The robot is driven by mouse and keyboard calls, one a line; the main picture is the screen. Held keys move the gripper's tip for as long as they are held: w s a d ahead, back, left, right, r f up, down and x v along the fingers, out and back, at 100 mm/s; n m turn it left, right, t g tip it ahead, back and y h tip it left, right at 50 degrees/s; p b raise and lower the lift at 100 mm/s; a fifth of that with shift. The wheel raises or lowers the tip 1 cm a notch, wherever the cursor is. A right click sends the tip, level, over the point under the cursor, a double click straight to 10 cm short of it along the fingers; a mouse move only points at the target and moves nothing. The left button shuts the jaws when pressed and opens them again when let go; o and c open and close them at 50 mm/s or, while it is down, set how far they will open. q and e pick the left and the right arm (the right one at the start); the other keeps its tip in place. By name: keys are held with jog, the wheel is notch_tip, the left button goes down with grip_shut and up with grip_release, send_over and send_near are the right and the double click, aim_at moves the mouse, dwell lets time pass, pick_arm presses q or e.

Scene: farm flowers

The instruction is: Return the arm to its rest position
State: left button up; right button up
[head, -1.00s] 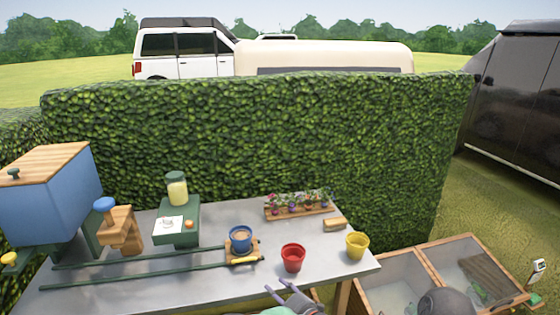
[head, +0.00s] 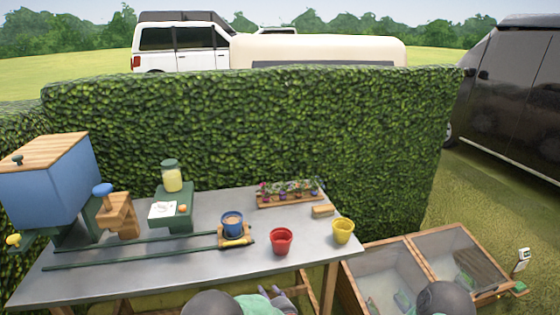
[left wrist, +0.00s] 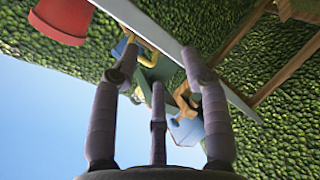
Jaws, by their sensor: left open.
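My left gripper (head: 277,294) is open and shows low in the head view, in front of the table's front edge and partly cut off. Its open fingers also show in the left wrist view (left wrist: 158,72), with nothing between them. The grey table (head: 110,288) stands beyond it. My right gripper is not in view.
On the table are a red pot (head: 281,241), a yellow pot (head: 343,231), a blue pot (head: 232,224) on a railed carriage, a flower tray (head: 290,201) and a blue hopper (head: 50,185). Wooden cold frames (head: 408,252) stand at right. A hedge (head: 250,130) closes the back.

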pick_arm(q)
jog(key=s+a+f+m+g+h, duration=0.25)
jog(key=s+f+m, duration=0.25)
jog(key=f, duration=0.3)
jog(key=s+a+f+m+g+h, duration=0.25)
jog(key=s+f+m, duration=0.2)
jog(key=f, duration=0.35)
jog(key=s+f+m+g+h, duration=0.2)
jog(key=s+m+g, duration=0.1)
jog(key=s, duration=0.9)
jog(key=s+a+f+m+g+h+p, duration=0.1)
jog(key=s+f+m+g+h, duration=0.1)
jog(key=s, duration=1.1)
jog(key=shift+m+g+h, duration=0.5)
jog(key=shift+m+g, duration=0.35)
jog(key=shift+g, duration=0.35)
